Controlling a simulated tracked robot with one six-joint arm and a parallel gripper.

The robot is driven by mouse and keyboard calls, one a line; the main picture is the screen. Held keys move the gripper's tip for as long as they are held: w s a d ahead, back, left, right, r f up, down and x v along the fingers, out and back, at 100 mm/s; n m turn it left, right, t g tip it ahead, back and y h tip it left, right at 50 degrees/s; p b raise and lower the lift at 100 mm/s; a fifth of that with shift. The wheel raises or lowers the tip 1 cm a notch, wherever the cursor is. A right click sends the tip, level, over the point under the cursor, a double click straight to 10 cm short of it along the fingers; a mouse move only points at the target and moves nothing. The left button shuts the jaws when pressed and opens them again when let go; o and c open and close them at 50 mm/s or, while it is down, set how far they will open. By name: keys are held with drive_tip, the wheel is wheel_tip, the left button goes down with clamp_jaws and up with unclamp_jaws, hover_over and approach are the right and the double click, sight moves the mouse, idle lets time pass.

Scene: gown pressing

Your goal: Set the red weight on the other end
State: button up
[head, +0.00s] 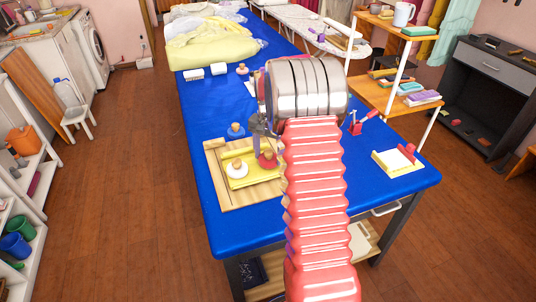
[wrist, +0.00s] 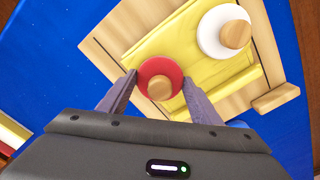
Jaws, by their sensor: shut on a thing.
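The red weight (wrist: 152,67), a disc with a wooden knob, is between the two fingers of my gripper (wrist: 159,84) in the wrist view. In the head view the red weight (head: 268,163) shows beside my arm. It is over one end of the yellow cloth (wrist: 192,52); whether it touches the cloth I cannot tell. The white weight (wrist: 212,25), also with a wooden knob, rests on the cloth's other end. The cloth lies on a wooden board (head: 212,160) on the blue table. My arm hides the board's right part in the head view.
A blue weight (head: 236,131) stands just behind the board. A white block (head: 219,69) and another knobbed weight (head: 242,69) are farther back. A wooden shelf (head: 400,98) with white posts stands at right, near a small stand with a red part (head: 398,161).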

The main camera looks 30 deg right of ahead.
sight(268, 151)
drive_tip(key=shift+f, duration=0.3)
drive_tip(key=o, duration=1.6)
drive_tip(key=shift+c, duration=0.2)
wheel_tip(268, 151, up, 14)
drive_tip(key=shift+f, duration=0.15)
